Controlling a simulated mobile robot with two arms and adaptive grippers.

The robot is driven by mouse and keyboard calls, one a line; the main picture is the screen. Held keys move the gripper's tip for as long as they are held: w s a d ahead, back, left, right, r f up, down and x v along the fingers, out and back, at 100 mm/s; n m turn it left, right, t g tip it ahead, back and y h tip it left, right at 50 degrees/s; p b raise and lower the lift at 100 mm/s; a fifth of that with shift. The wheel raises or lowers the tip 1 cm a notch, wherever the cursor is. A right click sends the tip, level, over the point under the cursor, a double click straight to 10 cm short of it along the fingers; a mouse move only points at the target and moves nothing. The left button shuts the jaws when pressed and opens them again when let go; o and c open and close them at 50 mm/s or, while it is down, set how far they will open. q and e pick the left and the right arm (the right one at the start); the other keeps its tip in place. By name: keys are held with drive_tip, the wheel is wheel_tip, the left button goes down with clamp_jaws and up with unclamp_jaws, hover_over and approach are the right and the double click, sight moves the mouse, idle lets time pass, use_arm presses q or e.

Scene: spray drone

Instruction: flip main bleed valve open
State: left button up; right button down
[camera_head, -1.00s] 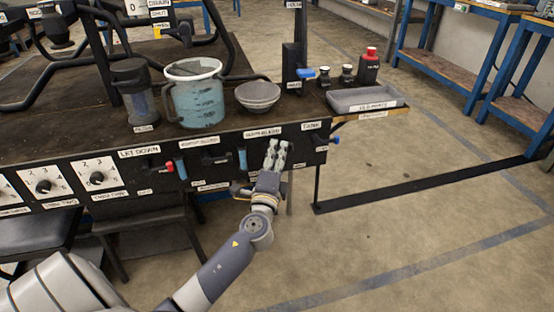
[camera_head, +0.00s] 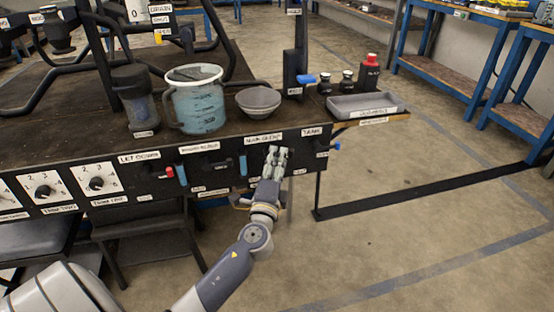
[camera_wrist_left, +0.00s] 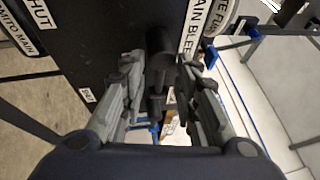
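The black bench-front panel carries a MAIN BLEED label (camera_head: 264,138). My left gripper (camera_head: 276,157) is in front of the panel just below that label and hides the valve there in the head view. In the left wrist view, the black main bleed valve (camera_wrist_left: 159,48) stands between the two grey fingers of my left gripper (camera_wrist_left: 160,75), beside the partly cut-off label. Gaps show on both sides, so the gripper is open around the valve. A small blue part (camera_wrist_left: 154,131) shows lower down between the fingers. My right gripper is not in view.
Left along the panel are a blue lever (camera_head: 243,164), another blue lever (camera_head: 182,175) and a red-tipped one (camera_head: 169,172). A blue-tipped drain handle (camera_head: 336,146) sticks out at right. A jug (camera_head: 198,105), bowl (camera_head: 258,100) and tray (camera_head: 365,104) stand on top. Open floor lies to the right.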

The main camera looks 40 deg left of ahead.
use_arm(q)
drive_tip(key=v, duration=1.1)
drive_tip(key=shift+s, duration=0.15)
